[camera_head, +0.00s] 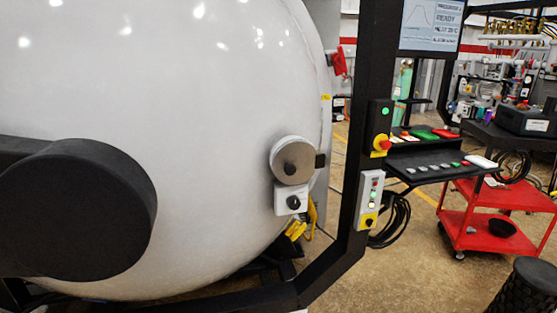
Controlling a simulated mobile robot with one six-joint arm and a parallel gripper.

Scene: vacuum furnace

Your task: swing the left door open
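A large white domed door (220,110) of the furnace fills the left and middle of the view. Its right rim meets the furnace body, and no clear gap shows there. A round grey metal disc (292,160) with a dark centre sits on the dome's right side. A small light box with a black knob (292,199) is just below it. A big black cylinder on a black arm (75,210) stands in front of the dome at left; I cannot tell whether it belongs to the door. My gripper is not in view.
A black frame post (364,150) with control boxes and a screen (430,24) stands right of the door. A red cart (495,205) and a black ribbed drum (528,285) are farther right. Some floor between post and cart is clear.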

